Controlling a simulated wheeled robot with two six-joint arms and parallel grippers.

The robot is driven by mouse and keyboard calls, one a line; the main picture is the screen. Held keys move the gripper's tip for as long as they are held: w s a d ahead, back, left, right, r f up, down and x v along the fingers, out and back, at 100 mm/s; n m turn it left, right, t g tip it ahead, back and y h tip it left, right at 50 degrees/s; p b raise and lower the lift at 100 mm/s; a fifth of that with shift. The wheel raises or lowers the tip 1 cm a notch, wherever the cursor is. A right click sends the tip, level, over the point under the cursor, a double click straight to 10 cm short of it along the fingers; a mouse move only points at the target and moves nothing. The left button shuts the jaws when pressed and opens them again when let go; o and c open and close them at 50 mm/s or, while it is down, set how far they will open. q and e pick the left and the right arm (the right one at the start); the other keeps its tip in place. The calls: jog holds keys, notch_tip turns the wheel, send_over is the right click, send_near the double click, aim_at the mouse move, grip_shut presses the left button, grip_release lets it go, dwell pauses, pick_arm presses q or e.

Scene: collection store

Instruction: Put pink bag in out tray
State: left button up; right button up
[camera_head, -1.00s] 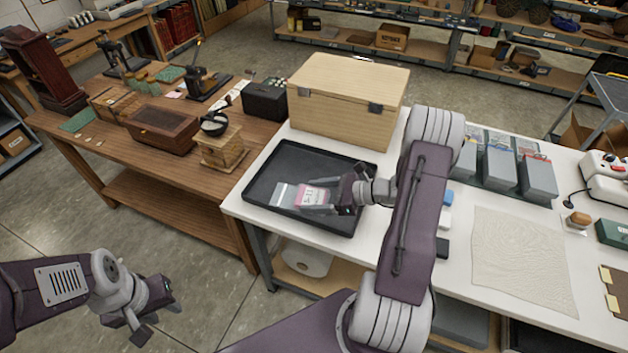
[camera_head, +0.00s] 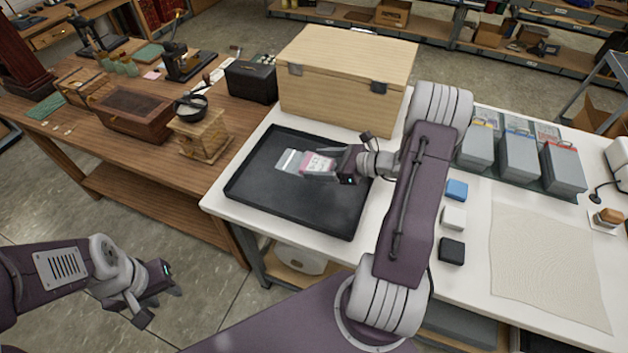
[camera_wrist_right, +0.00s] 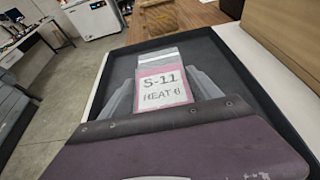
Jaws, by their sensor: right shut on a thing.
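The pink bag (camera_head: 318,164) is a clear bag with a pink-edged label, and its label reads S-11 HEAT 6 in the right wrist view (camera_wrist_right: 163,88). My right gripper (camera_head: 326,168) is shut on the bag, over the out tray. The out tray (camera_head: 262,202) is a black, low-walled tray on the white table. I cannot tell whether the bag touches the tray floor. My left gripper (camera_head: 158,300) hangs over the floor at the lower left, away from the tray, and its fingers look apart.
A large wooden box (camera_head: 340,85) stands behind the tray. Blue, white and black small blocks (camera_head: 453,217) lie to the right of my right arm. Grey file boxes (camera_head: 518,158) and a cream mat (camera_head: 550,255) are further right. A wooden bench (camera_head: 120,180) stands left.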

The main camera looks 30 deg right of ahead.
aim_at(315, 189)
jog(key=shift+s+a+f, duration=0.4)
jog(key=shift+s+a, duration=0.05)
jog(key=shift+a, duration=0.15)
jog(key=shift+s+a+f, duration=0.4)
jog(key=shift+s+a, duration=0.05)
jog(key=shift+a, duration=0.1)
notch_tip(315, 189, down, 4)
jog(key=shift+w+d+f, duration=0.1)
jog(key=shift+f, duration=0.15)
jog(key=o, duration=1.5)
